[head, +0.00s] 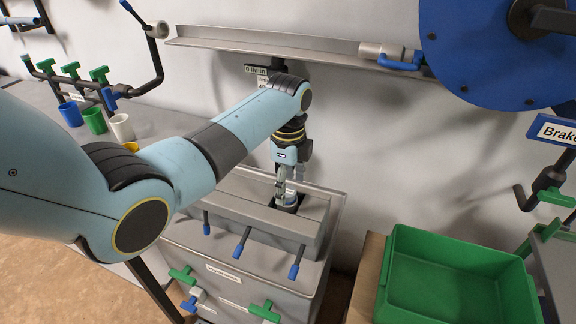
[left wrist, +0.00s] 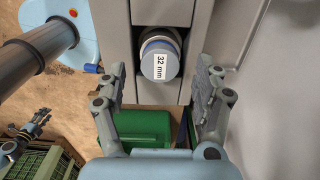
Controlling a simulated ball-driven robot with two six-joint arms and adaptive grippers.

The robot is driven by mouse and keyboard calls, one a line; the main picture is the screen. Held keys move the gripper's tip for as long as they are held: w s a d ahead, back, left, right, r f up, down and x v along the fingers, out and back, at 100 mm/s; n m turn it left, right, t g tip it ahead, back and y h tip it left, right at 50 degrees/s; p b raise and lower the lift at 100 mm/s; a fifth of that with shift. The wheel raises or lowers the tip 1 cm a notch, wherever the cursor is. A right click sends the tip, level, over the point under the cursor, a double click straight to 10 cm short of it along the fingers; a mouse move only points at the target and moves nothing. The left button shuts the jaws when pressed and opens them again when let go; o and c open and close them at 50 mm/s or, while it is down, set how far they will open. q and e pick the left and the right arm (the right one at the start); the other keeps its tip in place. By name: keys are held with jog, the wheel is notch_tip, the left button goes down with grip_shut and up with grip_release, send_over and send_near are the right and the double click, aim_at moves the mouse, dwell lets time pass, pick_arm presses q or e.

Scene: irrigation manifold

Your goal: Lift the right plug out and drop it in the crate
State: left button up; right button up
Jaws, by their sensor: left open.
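A grey plug (left wrist: 160,62) with a white "32 mm" label sits in a slot of the grey manifold block (left wrist: 117,45) in the left wrist view. In the head view the plug (head: 288,203) shows as a pale round top, partly hidden by my gripper. My left gripper (head: 287,190) points down over it. In the left wrist view its two fingers (left wrist: 163,70) stand open on either side of the plug, with visible gaps. No other plug shows clearly in the block. The green crate (head: 455,247) stands empty at the lower right.
Several blue-tipped handles (head: 241,243) jut from the block's front. A metal shelf (head: 270,45) and a blue reel (head: 490,50) are on the wall above. Coloured cups (head: 95,120) stand on the bench at left. The space above the crate is clear.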

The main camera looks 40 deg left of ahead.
aim_at(288, 191)
pick_arm(q)
jog(key=shift+f, duration=1.35)
jog(key=c, duration=1.4)
jog(key=shift+r+p, duration=1.25)
jog(key=shift+r, duration=0.05)
jog(key=shift+r+p, duration=1.75)
jog(key=shift+p, duration=0.15)
notch_tip(288, 191, up, 2)
jog(key=shift+r+p, duration=0.1)
jog(key=shift+p, duration=1.1)
jog(key=shift+r, duration=0.4)
